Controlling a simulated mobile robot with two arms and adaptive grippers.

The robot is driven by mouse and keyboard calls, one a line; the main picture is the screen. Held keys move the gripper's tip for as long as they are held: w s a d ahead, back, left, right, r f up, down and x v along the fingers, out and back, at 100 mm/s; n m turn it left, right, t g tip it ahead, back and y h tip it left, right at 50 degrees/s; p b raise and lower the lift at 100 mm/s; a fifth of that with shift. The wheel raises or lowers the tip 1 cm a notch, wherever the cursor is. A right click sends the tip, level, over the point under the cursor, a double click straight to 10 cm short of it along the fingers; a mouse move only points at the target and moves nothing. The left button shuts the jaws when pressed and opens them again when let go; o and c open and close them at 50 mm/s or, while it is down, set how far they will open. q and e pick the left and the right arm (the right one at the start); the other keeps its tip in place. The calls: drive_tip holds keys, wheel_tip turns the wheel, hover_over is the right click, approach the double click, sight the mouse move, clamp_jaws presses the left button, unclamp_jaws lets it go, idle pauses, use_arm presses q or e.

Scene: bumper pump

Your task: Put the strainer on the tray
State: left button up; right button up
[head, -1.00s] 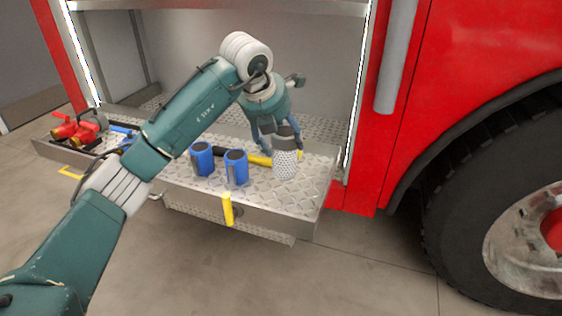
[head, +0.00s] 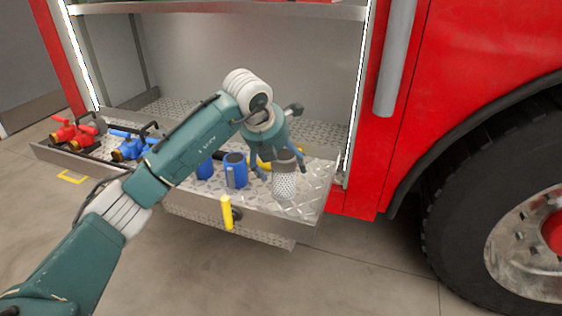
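The strainer (head: 285,186) is a pale grey perforated cylinder with a darker collar at its top, upright at the right part of the tray. The tray (head: 313,188) is a pulled-out metal shelf with diamond-plate surface. My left gripper (head: 279,166) reaches down from above, its fingers on both sides of the strainer's collar, closed on it. I cannot tell whether the strainer's bottom touches the tray or hangs just above it. My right gripper is not in view.
Two blue cylinders (head: 236,170) stand left of the strainer, one partly hidden by my arm. A yellow-handled item lies behind them. Red fittings (head: 77,134) and a blue fitting (head: 128,148) sit at the tray's left. A yellow latch (head: 227,212) hangs on the front edge.

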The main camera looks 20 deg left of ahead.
use_arm(q)
drive_tip(key=shift+r, duration=0.2)
drive_tip(key=p+v, duration=0.1)
drive_tip(key=v, duration=1)
drive_tip(key=shift+s+r, duration=0.25)
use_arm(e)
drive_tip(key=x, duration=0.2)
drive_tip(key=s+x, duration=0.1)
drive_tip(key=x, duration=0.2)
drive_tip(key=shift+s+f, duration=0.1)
